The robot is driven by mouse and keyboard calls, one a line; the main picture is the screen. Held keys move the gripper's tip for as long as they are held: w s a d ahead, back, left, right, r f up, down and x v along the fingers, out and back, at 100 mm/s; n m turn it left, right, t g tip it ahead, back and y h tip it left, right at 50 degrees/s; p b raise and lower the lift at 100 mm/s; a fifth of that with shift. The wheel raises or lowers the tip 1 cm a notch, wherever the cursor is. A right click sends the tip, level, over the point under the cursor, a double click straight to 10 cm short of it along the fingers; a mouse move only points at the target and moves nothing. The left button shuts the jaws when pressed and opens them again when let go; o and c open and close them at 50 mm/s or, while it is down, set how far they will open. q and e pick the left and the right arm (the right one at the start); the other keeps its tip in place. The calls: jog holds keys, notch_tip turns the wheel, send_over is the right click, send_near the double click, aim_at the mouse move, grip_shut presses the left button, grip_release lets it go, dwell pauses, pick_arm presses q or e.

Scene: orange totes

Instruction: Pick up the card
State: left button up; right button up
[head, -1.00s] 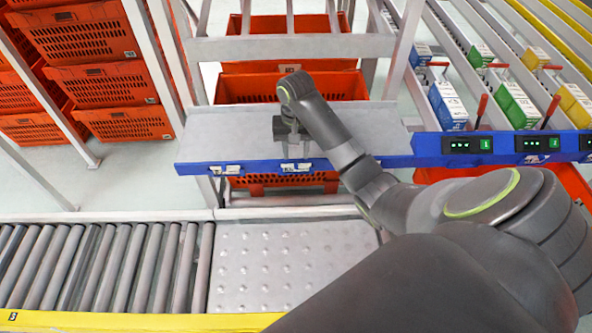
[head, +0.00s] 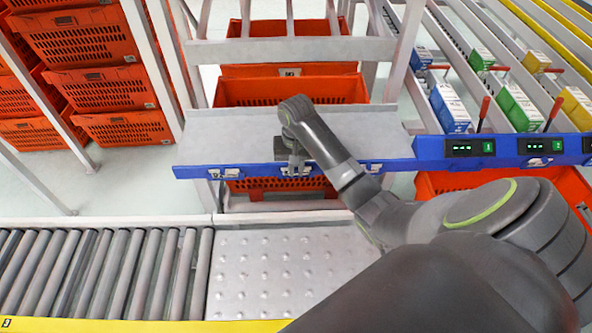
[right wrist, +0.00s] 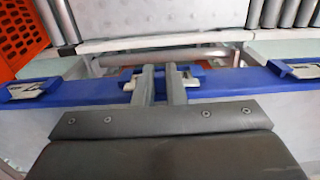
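A small pale card (head: 296,171) sits in a holder on the blue front rail (head: 255,172) of the grey shelf, near the rail's middle. My right gripper (head: 296,166) reaches down to the rail at this card and partly covers it. In the right wrist view, the two fingers (right wrist: 160,77) are parallel with a narrow gap between them, over the rail. Parts of the middle card and its holder (right wrist: 187,72) show beside the fingers. No card is clearly seen held between the fingers. My left gripper is out of view.
Similar cards sit on the rail to the left (head: 224,173) and right (head: 373,168). Orange totes (head: 292,90) stand behind and below the shelf. A roller conveyor (head: 100,270) and a studded plate (head: 270,270) lie in front. Small boxes (head: 449,107) fill the right lanes.

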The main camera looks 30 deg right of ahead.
aim_at(297, 169)
grip_shut()
jog(key=shift+r, duration=0.1)
jog(key=shift+r, duration=0.3)
notch_tip(297, 169, up, 2)
jog(key=shift+r, duration=0.1)
notch_tip(297, 169, up, 6)
jog(key=p, duration=0.6)
jog(key=shift+r+p, duration=0.5)
jog(key=shift+r, duration=0.05)
